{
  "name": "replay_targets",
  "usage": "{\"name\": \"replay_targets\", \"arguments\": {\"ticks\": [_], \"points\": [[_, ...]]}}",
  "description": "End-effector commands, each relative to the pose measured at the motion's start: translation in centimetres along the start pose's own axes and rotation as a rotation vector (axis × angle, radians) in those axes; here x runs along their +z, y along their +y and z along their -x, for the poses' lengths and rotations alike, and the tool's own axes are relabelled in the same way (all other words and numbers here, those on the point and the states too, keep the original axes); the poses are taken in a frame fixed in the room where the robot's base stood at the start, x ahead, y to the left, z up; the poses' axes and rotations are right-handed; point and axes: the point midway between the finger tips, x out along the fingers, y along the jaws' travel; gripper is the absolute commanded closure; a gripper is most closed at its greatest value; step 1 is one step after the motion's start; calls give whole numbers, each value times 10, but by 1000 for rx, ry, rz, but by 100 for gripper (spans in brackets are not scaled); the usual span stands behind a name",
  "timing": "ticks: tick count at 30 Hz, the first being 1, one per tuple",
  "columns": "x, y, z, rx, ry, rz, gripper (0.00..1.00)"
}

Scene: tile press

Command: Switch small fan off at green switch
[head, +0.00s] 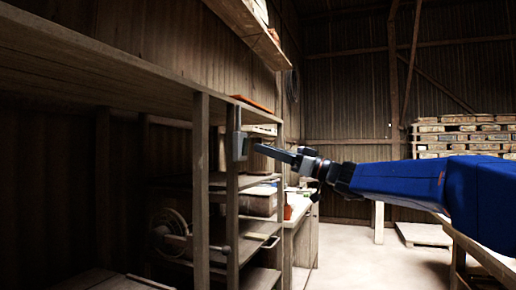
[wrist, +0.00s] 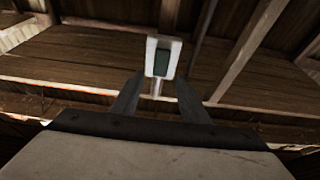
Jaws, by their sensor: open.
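A green switch (wrist: 162,62) sits in a pale upright housing in the wrist view, straight ahead between my fingers. In the head view the switch's grey housing (head: 239,146) is fixed to a wooden post, seen from the side. My gripper (wrist: 158,79) is open, with one finger on each side of the housing's lower part and nothing held. In the head view my gripper (head: 258,149) points left at the housing, its tips very close; I cannot tell whether they touch. I cannot make out a small fan for certain.
Wooden posts (head: 201,180) and shelves stand around the switch. A round wheel-like thing (head: 170,232) stands low on the left. A bench (head: 300,215) with an orange item is behind. Stacked pallets (head: 465,130) stand at the right. The floor (head: 350,255) in the middle is clear.

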Motion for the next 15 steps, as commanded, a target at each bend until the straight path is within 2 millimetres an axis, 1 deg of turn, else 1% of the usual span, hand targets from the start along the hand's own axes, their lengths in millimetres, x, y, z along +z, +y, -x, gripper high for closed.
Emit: {"name": "replay_targets", "arguments": {"ticks": [1, 3, 15], "points": [[0, 0, 11, 3, 0, 1, 59], [0, 1, 25, 3, 0, 1, 59], [0, 0, 98, 3, -1, 1, 59]]}}
